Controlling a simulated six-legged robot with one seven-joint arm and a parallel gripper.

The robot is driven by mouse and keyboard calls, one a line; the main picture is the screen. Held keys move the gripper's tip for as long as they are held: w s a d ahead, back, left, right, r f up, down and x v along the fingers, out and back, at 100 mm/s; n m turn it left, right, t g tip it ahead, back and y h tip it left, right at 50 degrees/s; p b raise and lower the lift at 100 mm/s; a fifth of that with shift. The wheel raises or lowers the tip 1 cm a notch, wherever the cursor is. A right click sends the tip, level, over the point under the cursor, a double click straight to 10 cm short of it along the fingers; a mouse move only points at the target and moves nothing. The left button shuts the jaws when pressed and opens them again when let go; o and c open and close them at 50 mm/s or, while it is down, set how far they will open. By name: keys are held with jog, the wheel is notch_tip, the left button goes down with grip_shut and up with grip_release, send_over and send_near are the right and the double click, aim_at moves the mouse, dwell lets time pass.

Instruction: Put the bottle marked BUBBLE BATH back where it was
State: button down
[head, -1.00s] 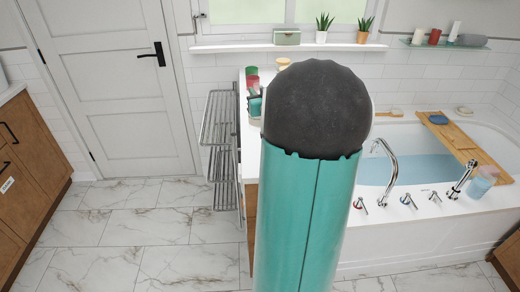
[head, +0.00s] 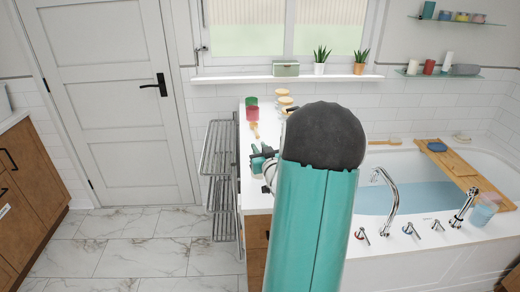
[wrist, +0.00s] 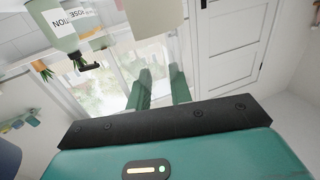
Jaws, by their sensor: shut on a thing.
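My gripper (head: 258,160) is low over the near part of the white counter (head: 258,198), partly hidden by my own arm. The wrist view shows its two teal fingers (wrist: 160,88) and a plain pale beige thing (wrist: 155,18) at their tips, cut off by the top edge. The gripper is shut on this thing; no writing shows on it, and I cannot tell whether it is the BUBBLE BATH bottle. A greenish pump bottle (wrist: 62,28) with a partly readable label ending "OSE" and "TION" appears upside down beside it. No BUBBLE BATH label is readable.
Red and green cups (head: 252,108) and yellow-topped items (head: 285,102) stand farther along the counter. A wire rack (head: 218,165) is on its left. The bathtub (head: 400,262) is at right, with taps and a pinkish-blue bottle (head: 484,211) on its rim.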

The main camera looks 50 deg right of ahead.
jog(key=c, duration=1.3)
grip_release()
jog(key=shift+f, duration=0.1)
jog(key=shift+o, duration=0.2)
jog(key=shift+s+a, duration=0.1)
jog(key=shift+s, duration=0.1)
jog(key=v, duration=1.1)
jog(key=shift+s, duration=0.25)
jog(key=shift+a, duration=0.15)
